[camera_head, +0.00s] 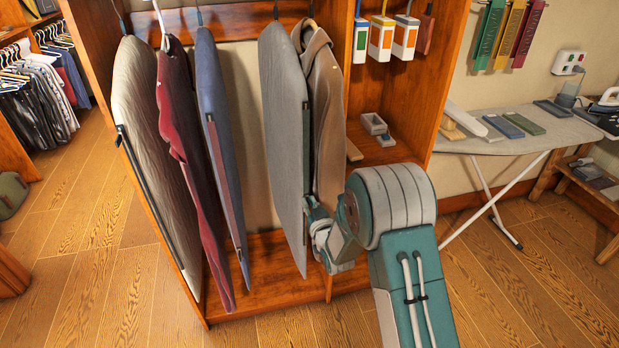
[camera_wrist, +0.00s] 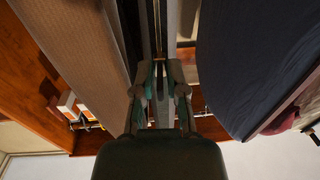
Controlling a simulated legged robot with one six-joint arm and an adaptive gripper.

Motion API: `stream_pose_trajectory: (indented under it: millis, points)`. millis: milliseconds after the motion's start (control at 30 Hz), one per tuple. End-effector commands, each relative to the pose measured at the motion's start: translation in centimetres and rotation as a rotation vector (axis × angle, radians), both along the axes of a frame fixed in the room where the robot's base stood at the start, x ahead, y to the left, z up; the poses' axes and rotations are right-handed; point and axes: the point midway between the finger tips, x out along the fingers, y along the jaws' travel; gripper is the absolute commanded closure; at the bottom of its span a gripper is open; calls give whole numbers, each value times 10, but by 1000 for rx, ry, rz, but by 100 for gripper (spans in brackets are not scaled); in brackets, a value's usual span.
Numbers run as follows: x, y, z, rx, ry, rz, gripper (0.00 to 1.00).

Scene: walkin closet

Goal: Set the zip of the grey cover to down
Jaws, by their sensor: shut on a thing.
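The grey cover (camera_head: 281,110) hangs from the rail near the middle of the head view. A dark zip strip (camera_head: 306,150) runs along its right edge. My gripper (camera_head: 312,208) is at the lower part of that edge, partly hidden by my own arm. In the wrist view, my gripper (camera_wrist: 160,88) is shut at the zip strip (camera_wrist: 158,35), which runs between its fingers. The zip's pull is too small and dark to make out, and appears hidden between the fingertips.
A brown coat (camera_head: 325,110) hangs close on the right of the grey cover. A blue cover (camera_head: 216,120), a red garment (camera_head: 176,110) and a pale cover (camera_head: 143,100) hang to the left. An ironing board (camera_head: 560,138) stands at the right. Open wooden floor (camera_head: 75,260) lies at the left.

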Motion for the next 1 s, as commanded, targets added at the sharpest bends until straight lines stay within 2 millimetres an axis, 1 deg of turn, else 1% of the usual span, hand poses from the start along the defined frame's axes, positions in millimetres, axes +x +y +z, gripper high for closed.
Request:
stream_pose_trajectory:
  millis: [33,200,400,500,600,700,833,1000]
  points:
    - [-1,0,-20,-2,8,0,100]
    - [-1,0,-71,-2,7,0,100]
    - [0,0,-120,-1,4,0,100]
    - [0,1,-139,0,2,0,100]
    - [0,1,-153,-1,2,0,100]
    - [0,1,-163,-1,2,0,100]
    - [1,1,-170,0,0,0,100]
    - [1,1,-173,0,1,0,100]
